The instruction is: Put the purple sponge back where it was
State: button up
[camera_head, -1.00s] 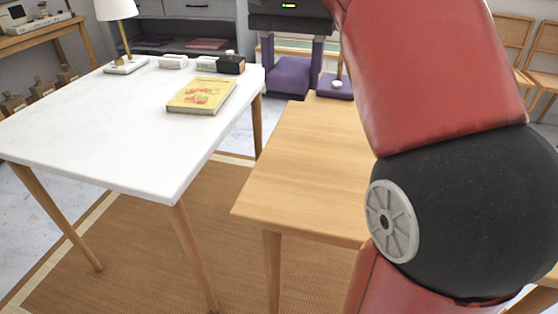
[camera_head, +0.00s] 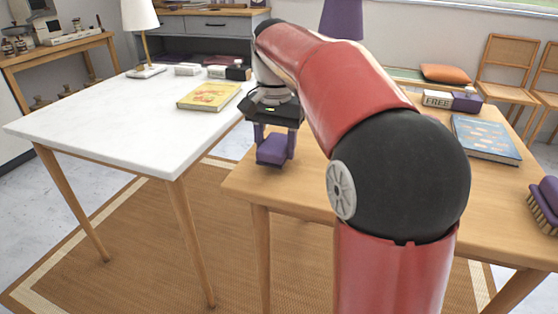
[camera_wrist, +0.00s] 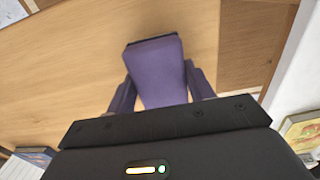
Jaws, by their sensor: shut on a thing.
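The purple sponge (camera_head: 271,149) is a small block held between the fingers of my gripper (camera_head: 275,140). In the head view it is low over the left end of the wooden table (camera_head: 300,180); I cannot tell if it touches the top. In the wrist view the sponge (camera_wrist: 158,70) lies between the two purple fingers of my gripper (camera_wrist: 160,92), with wood below it and the table edge to its right. Part of the table is hidden behind my arm.
A white table (camera_head: 110,125) on the left bears a yellow book (camera_head: 209,96). A gap separates the tables.

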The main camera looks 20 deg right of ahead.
aim_at(275, 143)
notch_tip(275, 143, down, 2)
jog(key=shift+f+b, duration=0.2)
jog(key=shift+b, duration=0.5)
jog(key=shift+r, duration=0.15)
jog(key=o, duration=0.9)
notch_tip(275, 143, up, 12)
jog(key=p, duration=0.3)
jog(key=shift+p, duration=0.35)
